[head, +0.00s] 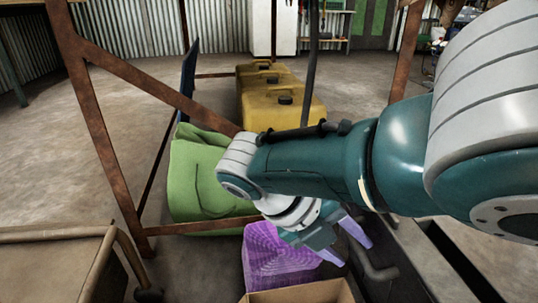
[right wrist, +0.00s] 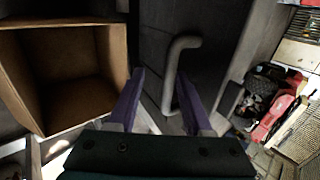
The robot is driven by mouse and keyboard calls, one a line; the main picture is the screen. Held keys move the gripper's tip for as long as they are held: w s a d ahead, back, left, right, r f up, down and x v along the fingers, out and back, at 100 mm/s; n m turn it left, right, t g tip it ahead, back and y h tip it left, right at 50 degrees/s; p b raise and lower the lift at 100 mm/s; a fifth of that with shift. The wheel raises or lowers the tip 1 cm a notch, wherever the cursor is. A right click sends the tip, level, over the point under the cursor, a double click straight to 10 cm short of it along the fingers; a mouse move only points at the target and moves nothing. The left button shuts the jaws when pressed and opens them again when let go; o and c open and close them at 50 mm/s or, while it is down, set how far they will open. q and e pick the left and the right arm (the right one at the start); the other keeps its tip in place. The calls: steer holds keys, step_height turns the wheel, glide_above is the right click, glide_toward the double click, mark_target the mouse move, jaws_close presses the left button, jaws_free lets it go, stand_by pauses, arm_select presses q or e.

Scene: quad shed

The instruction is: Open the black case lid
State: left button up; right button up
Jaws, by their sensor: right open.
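The black case (right wrist: 155,25) fills the middle of the right wrist view as a dark, flat panel with a grey bar handle (right wrist: 182,44). In the head view the handle (head: 376,268) shows at the lower right, and much of the case is hidden by my right arm. My right gripper (head: 356,252), with purple fingers, is open and empty beside the handle. In the right wrist view the lower handle lies between the fingertips (right wrist: 160,75), nearer the right one. I cannot tell whether they touch it. My left gripper is not in view.
A cardboard box (head: 300,293) and a purple crate (head: 262,266) are close to the gripper. A green bag (head: 190,180), yellow cans (head: 285,112) and a rusty frame (head: 100,140) stand beyond. Red and black items (right wrist: 268,122) lie right in the wrist view.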

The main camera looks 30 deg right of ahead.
steer(key=p+v, duration=0.1)
steer(key=v, duration=0.9)
steer(key=shift+p, duration=0.4)
